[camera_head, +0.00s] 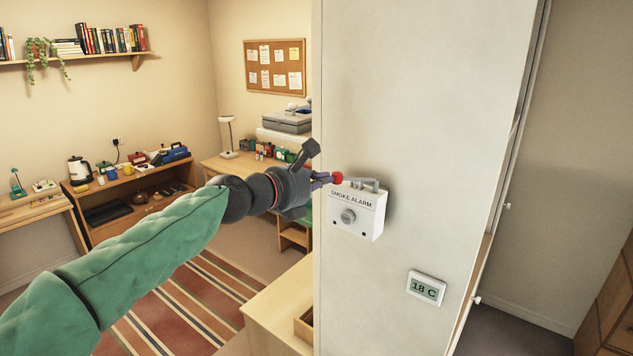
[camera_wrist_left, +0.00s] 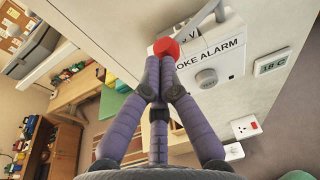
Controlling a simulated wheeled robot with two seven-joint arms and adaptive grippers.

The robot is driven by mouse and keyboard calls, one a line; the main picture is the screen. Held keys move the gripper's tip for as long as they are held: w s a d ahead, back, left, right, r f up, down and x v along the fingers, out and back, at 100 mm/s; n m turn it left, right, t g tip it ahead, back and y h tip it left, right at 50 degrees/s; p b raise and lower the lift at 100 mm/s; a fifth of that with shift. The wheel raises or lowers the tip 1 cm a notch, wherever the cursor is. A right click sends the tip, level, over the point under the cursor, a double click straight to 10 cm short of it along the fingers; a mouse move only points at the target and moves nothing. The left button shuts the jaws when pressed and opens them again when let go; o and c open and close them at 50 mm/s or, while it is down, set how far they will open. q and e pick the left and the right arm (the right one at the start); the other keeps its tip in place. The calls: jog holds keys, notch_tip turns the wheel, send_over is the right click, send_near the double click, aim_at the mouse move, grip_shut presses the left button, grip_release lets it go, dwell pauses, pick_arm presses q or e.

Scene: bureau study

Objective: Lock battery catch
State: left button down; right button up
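The white smoke alarm (camera_head: 369,222) is fixed to a pale upright panel, with a round grey button on its front; it also shows in the wrist view (camera_wrist_left: 228,60). A grey bar catch (camera_head: 362,181) lies along its top and ends in a red knob (camera_head: 337,177). The bar (camera_wrist_left: 205,15) and knob (camera_wrist_left: 166,47) also show in the wrist view. My left gripper (camera_wrist_left: 160,62) has its purple fingers together, with tips right at the red knob; I cannot tell whether they touch it. In the head view my left gripper (camera_head: 322,180) is left of the alarm. The right gripper is out of view.
A thermometer display (camera_head: 426,288) reading 18 C is on the panel below right of the alarm. Wall sockets (camera_wrist_left: 245,127) show in the wrist view. A wooden cabinet top (camera_head: 275,305) is at the panel's foot. A desk (camera_head: 225,168) stands behind; the striped rug (camera_head: 190,300) is clear.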

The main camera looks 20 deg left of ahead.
pick_arm(q)
jog(key=w+m+g+h+p, duration=0.1)
jog(key=w+m+h, duration=0.1)
jog(key=w+a+m+g+h+p, duration=0.1)
jog(key=w+m+g+h+p, duration=0.1)
jog(key=w, duration=0.1)
jog(key=shift+w+h+p, duration=0.2)
jog(key=shift+h+p, duration=0.1)
dwell(0.5)
jog(key=shift+a, duration=0.1)
